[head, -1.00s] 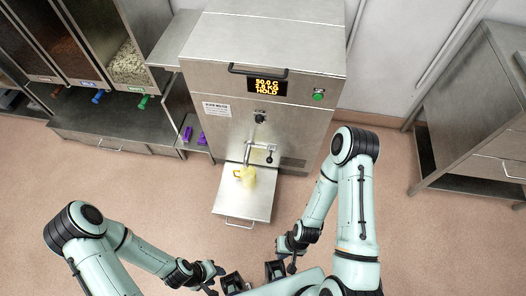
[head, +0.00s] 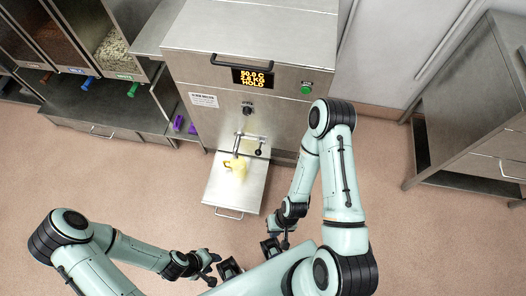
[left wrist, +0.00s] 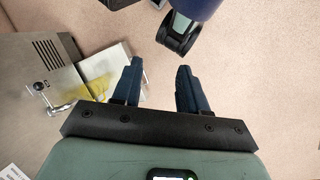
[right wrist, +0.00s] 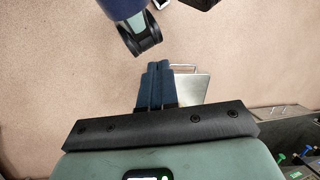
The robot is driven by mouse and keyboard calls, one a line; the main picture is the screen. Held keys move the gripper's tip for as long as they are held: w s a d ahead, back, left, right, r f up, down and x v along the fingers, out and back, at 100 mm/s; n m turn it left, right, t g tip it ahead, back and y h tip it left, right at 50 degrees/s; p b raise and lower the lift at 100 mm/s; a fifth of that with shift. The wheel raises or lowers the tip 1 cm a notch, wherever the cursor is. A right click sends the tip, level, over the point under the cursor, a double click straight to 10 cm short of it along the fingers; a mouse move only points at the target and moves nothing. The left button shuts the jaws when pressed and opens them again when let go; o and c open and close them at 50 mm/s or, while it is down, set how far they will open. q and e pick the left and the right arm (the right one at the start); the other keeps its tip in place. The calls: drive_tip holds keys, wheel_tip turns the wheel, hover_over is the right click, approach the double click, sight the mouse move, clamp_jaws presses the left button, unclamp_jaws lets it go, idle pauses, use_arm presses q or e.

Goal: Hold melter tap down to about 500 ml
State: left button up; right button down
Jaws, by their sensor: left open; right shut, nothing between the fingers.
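The steel melter (head: 245,90) stands ahead, its lit display (head: 252,77) reading 50.0 C, a kg figure and HOLD. Its tap (head: 258,151) with a dark knob is on the lower front. A yellowish jug (head: 237,169) stands on the pull-out shelf (head: 226,193) under the spout; its fill level cannot be read. The jug also shows partly in the left wrist view (left wrist: 98,88). My left gripper (head: 222,271) is open and empty, in front of the shelf and apart from it. My right gripper (head: 276,246) is shut and empty, right of the shelf's front and apart from the tap.
Bins with coloured taps (head: 130,50) stand over a steel bench at the left. Purple items (head: 184,126) lie on a low ledge left of the melter. A green button (head: 306,88) is on the melter's front. A steel cabinet (head: 470,120) stands right; floor between is clear.

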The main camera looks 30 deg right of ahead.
drive_tip(key=w+d+f+n+t+y+b, duration=0.1)
drive_tip(key=w+f+n+t+b, duration=0.15)
drive_tip(key=w+b, duration=0.4)
drive_tip(key=w+d+f+n+t+y+b, duration=0.1)
drive_tip(key=w+d+f+n+b, duration=0.2)
drive_tip(key=w, duration=0.6)
use_arm(q)
drive_tip(key=w+a+f+t+b, duration=0.1)
drive_tip(key=w+f+b, duration=0.1)
drive_tip(key=f, duration=0.6)
drive_tip(key=w+a+f+t+b, duration=0.1)
drive_tip(key=w+f+b, duration=0.2)
drive_tip(key=f, duration=0.6)
drive_tip(key=shift+a+n+t+y+b, duration=0.2)
drive_tip(key=shift+n+t+y+b, duration=0.15)
drive_tip(key=shift+b, duration=0.75)
use_arm(e)
drive_tip(key=w+d+r+n+t+h, duration=0.1)
drive_tip(key=w+d+r+n+t, duration=0.1)
drive_tip(key=w+d+n, duration=0.8)
drive_tip(key=w+d+t, duration=0.1)
drive_tip(key=w+d, duration=0.3)
drive_tip(key=shift+w+r+h, duration=0.2)
drive_tip(key=shift+w+h, duration=0.2)
drive_tip(key=shift+f, duration=0.1)
